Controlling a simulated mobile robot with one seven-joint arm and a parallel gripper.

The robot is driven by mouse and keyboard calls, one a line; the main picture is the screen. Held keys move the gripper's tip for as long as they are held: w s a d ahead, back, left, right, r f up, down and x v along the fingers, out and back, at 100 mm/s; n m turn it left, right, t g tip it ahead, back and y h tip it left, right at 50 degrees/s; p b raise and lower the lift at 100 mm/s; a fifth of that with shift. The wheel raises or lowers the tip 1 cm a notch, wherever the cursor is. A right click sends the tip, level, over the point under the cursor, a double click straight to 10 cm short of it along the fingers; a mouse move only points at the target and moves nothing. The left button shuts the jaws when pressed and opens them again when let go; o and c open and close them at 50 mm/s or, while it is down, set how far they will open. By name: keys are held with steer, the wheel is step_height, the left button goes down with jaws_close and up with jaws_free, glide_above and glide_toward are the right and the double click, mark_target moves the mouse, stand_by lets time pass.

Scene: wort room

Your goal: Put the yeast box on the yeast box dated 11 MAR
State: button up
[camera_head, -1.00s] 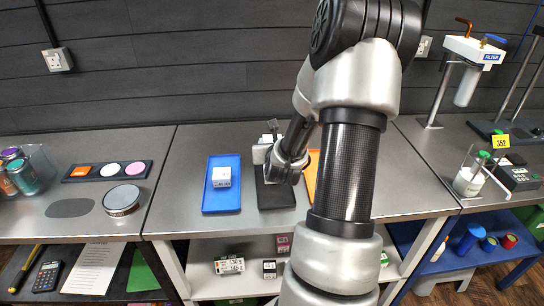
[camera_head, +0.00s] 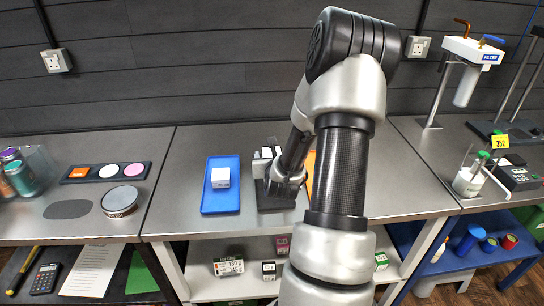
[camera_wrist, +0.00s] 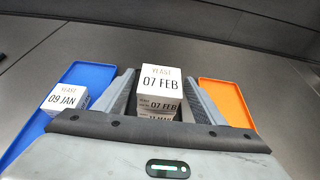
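The yeast box dated 07 FEB (camera_wrist: 160,78) is between the fingers of my gripper (camera_wrist: 160,98) in the wrist view, with the fingers close against its sides. Directly below it shows part of the yeast box dated 11 MAR (camera_wrist: 160,118); whether the two touch is hard to tell. In the head view my gripper (camera_head: 270,160) is over the black tray (camera_head: 276,201), and my arm hides most of the boxes there. Another yeast box, dated 09 JAN (camera_wrist: 64,99), is in the blue tray (camera_wrist: 85,72), left of my gripper; it also shows in the head view (camera_head: 220,177).
An orange tray (camera_wrist: 228,101) lies on the right, partly behind my arm in the head view. A dark holder with coloured discs (camera_head: 108,171) and a round metal tin (camera_head: 120,201) are on the left bench. A filter stand (camera_head: 470,65) is on the right.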

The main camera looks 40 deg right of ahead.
steer(key=shift+r+p, duration=0.3)
steer(key=shift+s+a, duration=0.2)
steer(key=shift+s, duration=0.15)
steer(key=p+v, duration=0.8)
steer(key=v, duration=0.3)
